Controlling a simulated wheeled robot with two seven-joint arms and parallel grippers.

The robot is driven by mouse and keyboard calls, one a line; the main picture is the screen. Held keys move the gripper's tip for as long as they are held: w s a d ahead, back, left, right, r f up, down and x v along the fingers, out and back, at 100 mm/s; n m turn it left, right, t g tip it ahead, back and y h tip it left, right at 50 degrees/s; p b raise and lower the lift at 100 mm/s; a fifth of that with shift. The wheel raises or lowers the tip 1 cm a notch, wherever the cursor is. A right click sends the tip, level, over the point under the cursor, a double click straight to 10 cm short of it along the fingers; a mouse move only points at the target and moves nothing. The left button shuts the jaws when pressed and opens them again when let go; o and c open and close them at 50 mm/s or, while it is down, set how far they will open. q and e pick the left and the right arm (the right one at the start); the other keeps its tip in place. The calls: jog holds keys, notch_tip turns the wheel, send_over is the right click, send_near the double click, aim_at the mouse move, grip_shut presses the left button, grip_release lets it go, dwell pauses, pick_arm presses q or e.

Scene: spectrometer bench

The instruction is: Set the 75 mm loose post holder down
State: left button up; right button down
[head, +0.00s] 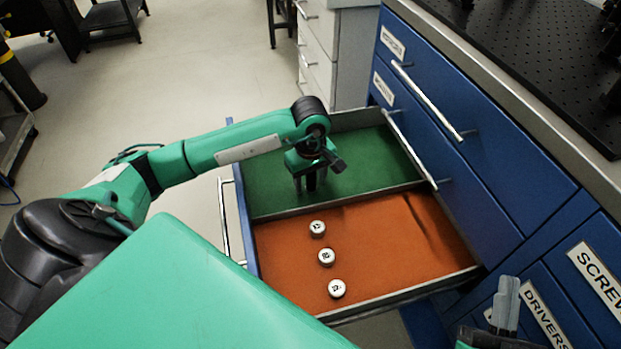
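My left gripper (310,183) points down over the green-lined compartment (265,172) of the open drawer. Its dark fingers show below the green wrist. Something dark is at the fingers, but I cannot tell whether it is a post holder or only the fingers, nor how high the tips are. Three round, pale-topped pieces with dark markings stand in a row in the orange-lined compartment (385,245): one at the back (317,228), one in the middle (326,257) and one in front (337,288). Their markings are too small to read surely. My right gripper (507,304) is at the lower right, away from the drawer.
A metal divider (345,200) separates the two compartments. The blue cabinet (470,170) with bar handles rises on the right, under a black perforated bench top (540,60). The green compartment looks clear around my gripper. The right part of the orange compartment is bare.

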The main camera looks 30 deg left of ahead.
pick_arm(q)
jog(key=shift+r, duration=0.1)
jog(key=shift+r, duration=0.1)
notch_tip(320, 180, up, 12)
jog(key=p, duration=0.2)
pick_arm(e)
jog(key=s+a+f+g, duration=0.3)
jog(key=f+g, duration=0.4)
jog(key=f, duration=0.4)
jog(key=shift+f+h, duration=0.15)
jog(key=shift+h, duration=0.15)
jog(key=shift+s, duration=0.1)
